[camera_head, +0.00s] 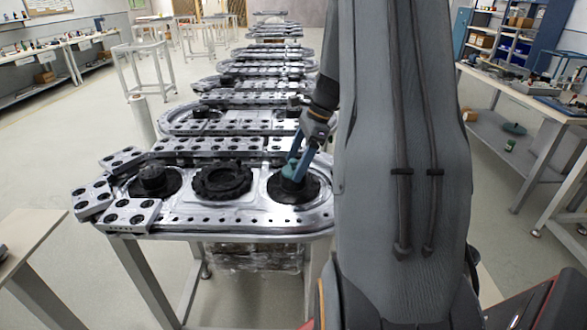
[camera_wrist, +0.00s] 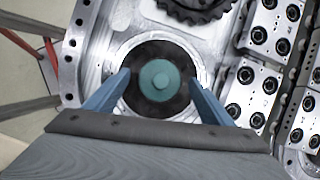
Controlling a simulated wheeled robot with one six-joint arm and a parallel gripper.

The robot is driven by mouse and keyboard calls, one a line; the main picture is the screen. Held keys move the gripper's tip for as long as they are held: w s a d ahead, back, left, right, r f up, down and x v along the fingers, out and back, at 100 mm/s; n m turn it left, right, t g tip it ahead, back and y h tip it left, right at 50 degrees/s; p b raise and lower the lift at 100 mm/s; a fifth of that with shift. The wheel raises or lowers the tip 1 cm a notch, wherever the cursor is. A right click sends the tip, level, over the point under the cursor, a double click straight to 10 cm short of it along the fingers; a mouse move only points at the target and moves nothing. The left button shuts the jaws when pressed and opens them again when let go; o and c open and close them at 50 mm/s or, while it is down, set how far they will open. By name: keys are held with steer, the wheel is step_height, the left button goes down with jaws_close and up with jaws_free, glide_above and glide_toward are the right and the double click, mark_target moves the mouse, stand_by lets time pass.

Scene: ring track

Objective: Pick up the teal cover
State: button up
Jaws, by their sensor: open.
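In the head view the cover (camera_head: 291,171) sits at the right end of the nearest plate, partly hidden by my gripper (camera_head: 295,170). In the wrist view my gripper (camera_wrist: 158,92) has its two blue fingers apart, one at each side of the cover. The fingers hold nothing. I cannot tell whether they touch the cover.
A dark toothed ring (camera_head: 222,181) lies left of the cover, and a black round part (camera_head: 153,179) stands farther left. Loose metal blocks (camera_head: 131,212) with holes lie at the plate's left end. More track plates stretch behind. A workbench (camera_head: 530,99) stands at the right.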

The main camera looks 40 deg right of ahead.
steer(key=c, duration=1.1)
steer(key=shift+c, duration=0.2)
steer(key=shift+r, duration=0.15)
